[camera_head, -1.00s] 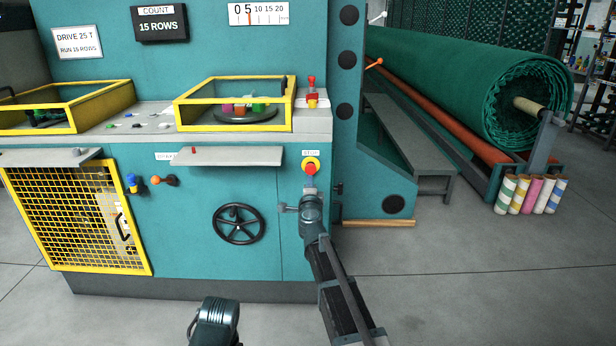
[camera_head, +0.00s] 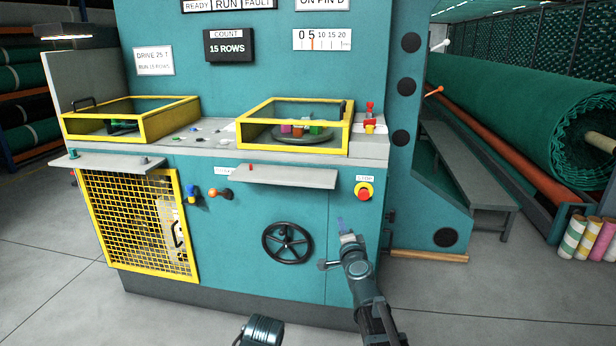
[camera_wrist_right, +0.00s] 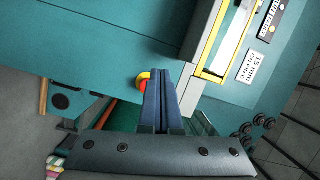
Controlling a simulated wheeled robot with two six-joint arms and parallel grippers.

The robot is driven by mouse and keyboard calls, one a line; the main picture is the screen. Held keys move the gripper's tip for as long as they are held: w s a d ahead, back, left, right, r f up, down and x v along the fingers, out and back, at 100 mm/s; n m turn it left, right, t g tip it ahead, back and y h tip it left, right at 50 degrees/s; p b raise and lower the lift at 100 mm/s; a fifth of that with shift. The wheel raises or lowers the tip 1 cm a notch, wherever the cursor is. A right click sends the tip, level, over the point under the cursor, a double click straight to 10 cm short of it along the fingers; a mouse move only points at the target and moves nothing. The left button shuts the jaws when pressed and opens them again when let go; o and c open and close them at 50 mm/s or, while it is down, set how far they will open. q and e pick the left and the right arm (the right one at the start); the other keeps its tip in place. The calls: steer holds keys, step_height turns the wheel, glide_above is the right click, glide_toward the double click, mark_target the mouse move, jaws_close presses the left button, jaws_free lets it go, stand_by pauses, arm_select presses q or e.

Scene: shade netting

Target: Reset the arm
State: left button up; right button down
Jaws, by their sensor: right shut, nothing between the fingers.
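My right arm comes up from the bottom in the head view. Its gripper (camera_head: 342,230) is shut and empty, in front of the teal machine (camera_head: 230,225), below and a little left of the red stop button (camera_head: 364,190). In the right wrist view the two dark blue fingers (camera_wrist_right: 164,92) lie together, and the red and yellow button (camera_wrist_right: 142,82) shows partly behind them. I cannot tell the exact gap to the machine front. A dark rounded part of my own body shows at the bottom edge of the head view. My left gripper's fingers are not in view.
A black handwheel (camera_head: 287,242) sits left of my right gripper. A grey shelf (camera_head: 284,176) juts out above the wheel. A yellow mesh guard (camera_head: 140,225) is at left. Right of the machine are a grey bench (camera_head: 465,170) and a large green net roll (camera_head: 530,115).

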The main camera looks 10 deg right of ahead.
steer(key=s+a+f+n+g+y, duration=0.6)
steer(key=s+a+f+n+g, duration=0.35)
steer(key=s+f+n, duration=0.3)
steer(key=s+d+f+n+g+h, duration=0.1)
steer(key=s+d+f+g+h, duration=0.3)
steer(key=s, duration=0.5)
steer(key=s+d+f+n+g+h, duration=0.2)
steer(key=s+d+f+g, duration=0.25)
steer(key=s, duration=0.45)
steer(key=s+a+n+h, duration=0.1)
steer(key=s+a+n, duration=0.3)
steer(key=a, duration=0.7)
step_height(320, 180, up, 29)
steer(key=p, duration=3)
steer(key=shift+s+r+m, duration=0.15)
steer(key=shift+s+m, duration=0.2)
steer(key=shift+s, duration=0.1)
